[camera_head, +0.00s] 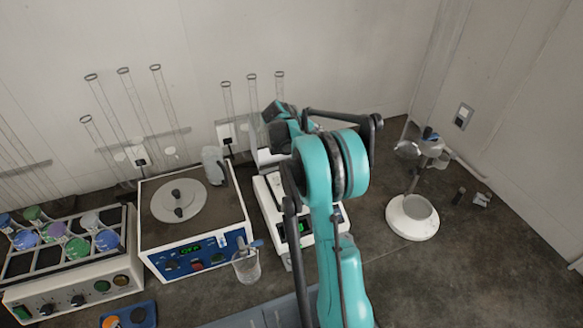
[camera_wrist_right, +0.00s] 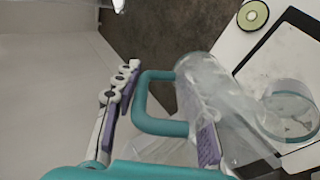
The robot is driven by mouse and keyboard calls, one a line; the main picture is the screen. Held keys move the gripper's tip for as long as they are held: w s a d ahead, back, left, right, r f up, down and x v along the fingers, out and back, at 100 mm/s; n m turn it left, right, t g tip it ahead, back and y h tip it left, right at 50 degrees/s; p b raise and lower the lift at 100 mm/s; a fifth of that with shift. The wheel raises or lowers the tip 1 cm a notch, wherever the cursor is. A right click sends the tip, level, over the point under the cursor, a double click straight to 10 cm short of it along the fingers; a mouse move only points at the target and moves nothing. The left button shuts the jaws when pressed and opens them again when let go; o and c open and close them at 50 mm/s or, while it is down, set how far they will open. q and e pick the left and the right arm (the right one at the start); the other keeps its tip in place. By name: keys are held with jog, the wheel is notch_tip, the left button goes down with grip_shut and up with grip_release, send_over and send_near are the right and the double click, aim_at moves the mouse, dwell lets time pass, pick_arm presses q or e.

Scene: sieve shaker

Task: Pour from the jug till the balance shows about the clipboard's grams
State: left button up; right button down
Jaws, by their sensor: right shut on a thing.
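The clear jug (camera_wrist_right: 222,100) with a teal handle (camera_wrist_right: 150,103) is in the right wrist view, leaning over beside the balance's dark-edged top. My right gripper (camera_wrist_right: 163,125), with purple pads, is shut on the jug at its handle. Pale streaks show in the jug; I cannot tell if anything flows out. A clear round dish (camera_wrist_right: 290,112) stands on the balance, close right of the jug. In the head view the white balance (camera_head: 272,200) is partly behind my right arm; its green display is too small to read. I cannot make out the clipboard. My left gripper is not in view.
Left of the balance are a blue-fronted device (camera_head: 200,243) with a round plate, a clear beaker (camera_head: 246,266) and a rack of coloured-cap bottles (camera_head: 70,245). Right stands a white round-based stand (camera_head: 412,218). Glass tubes line the wall. Bench beyond the stand is mostly clear.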

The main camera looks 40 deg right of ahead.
jog(key=shift+a+h+b, duration=0.2)
jog(key=shift+h+b, duration=0.55)
jog(key=shift+h, duration=0.05)
dwell(3.6)
jog(key=shift+r, duration=0.1)
jog(key=shift+d+r+y+p, duration=0.4)
jog(key=shift+y+p, duration=0.4)
jog(key=shift+p, duration=0.4)
jog(key=f+y, duration=0.1)
jog(key=f, duration=0.1)
jog(key=d+f+y+b, duration=0.1)
jog(key=f, duration=0.1)
jog(key=shift+f+y, duration=0.3)
jog(key=shift+f, duration=0.1)
jog(key=d+f+y, duration=0.4)
jog(key=f+y, duration=0.1)
jog(key=y, duration=0.1)
jog(key=shift+f+y, duration=0.15)
jog(key=shift+y, duration=0.15)
